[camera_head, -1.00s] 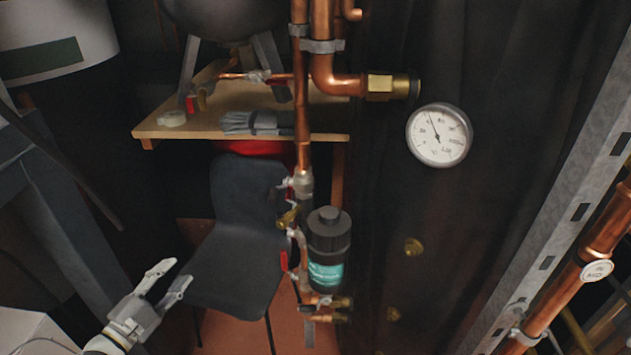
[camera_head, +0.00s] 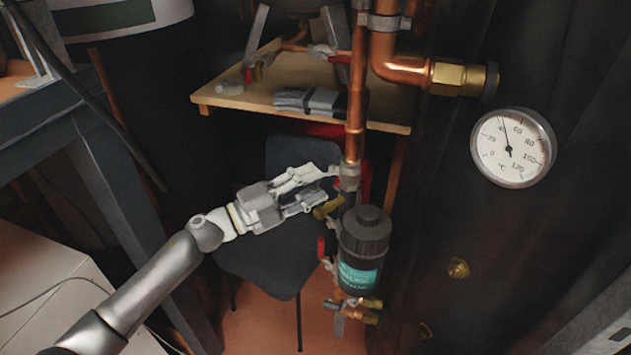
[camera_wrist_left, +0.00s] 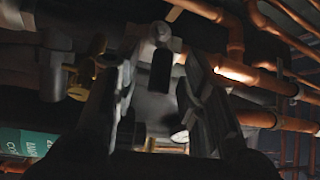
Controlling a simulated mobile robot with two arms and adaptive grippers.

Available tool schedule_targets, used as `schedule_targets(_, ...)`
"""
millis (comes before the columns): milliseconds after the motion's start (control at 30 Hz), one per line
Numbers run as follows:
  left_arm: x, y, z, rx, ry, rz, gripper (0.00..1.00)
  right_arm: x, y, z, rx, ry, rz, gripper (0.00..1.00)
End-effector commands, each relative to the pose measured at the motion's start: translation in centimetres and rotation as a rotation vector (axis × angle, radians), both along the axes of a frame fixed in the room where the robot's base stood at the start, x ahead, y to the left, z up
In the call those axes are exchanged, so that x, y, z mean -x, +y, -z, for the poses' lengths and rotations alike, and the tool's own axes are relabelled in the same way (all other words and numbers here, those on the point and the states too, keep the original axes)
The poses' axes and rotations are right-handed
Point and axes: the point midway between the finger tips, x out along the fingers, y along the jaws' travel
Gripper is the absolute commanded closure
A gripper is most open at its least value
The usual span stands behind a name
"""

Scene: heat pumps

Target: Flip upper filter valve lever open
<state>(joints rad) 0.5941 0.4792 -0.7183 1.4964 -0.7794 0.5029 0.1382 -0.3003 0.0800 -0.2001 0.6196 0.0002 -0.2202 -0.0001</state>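The dark filter (camera_head: 364,240) with a teal label hangs on the vertical copper pipe in the head view. The upper valve (camera_head: 349,177) sits above it, with a brass fitting (camera_head: 328,208) beside it. My left gripper (camera_head: 329,184) is open, its fingertips close to the upper valve's left side. The upper lever is hidden behind the fingers in the head view. In the left wrist view a grey valve part with a dark, lever-like piece (camera_wrist_left: 161,70) shows between the spread fingers; contact cannot be told. A lower red lever (camera_head: 322,248) stands left of the filter. My right gripper is out of view.
A dark chair (camera_head: 270,255) stands behind my left arm. A wooden shelf (camera_head: 245,102) with gloves (camera_head: 308,101) is behind the pipe. A round gauge (camera_head: 512,148) and a brass pipe end (camera_head: 460,77) are to the right.

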Motion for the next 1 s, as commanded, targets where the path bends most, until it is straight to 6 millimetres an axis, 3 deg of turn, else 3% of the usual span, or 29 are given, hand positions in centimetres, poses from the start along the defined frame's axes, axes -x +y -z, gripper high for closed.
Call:
schedule_targets(167,-0.61,-1.18,-0.15,0.000,0.000,0.000,0.62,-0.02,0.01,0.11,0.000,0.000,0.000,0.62)
schedule_targets(433,-0.69,-1.29,-0.16,-0.001,0.001,-0.001,0.62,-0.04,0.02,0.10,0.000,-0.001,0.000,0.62)
schedule_targets(733,-0.69,-1.27,-0.16,0.000,0.000,-0.001,0.98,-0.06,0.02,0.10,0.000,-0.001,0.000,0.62)
schedule_targets(1000,-0.68,-1.26,-0.15,-0.001,0.001,-0.001,1.00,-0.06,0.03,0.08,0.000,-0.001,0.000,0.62)
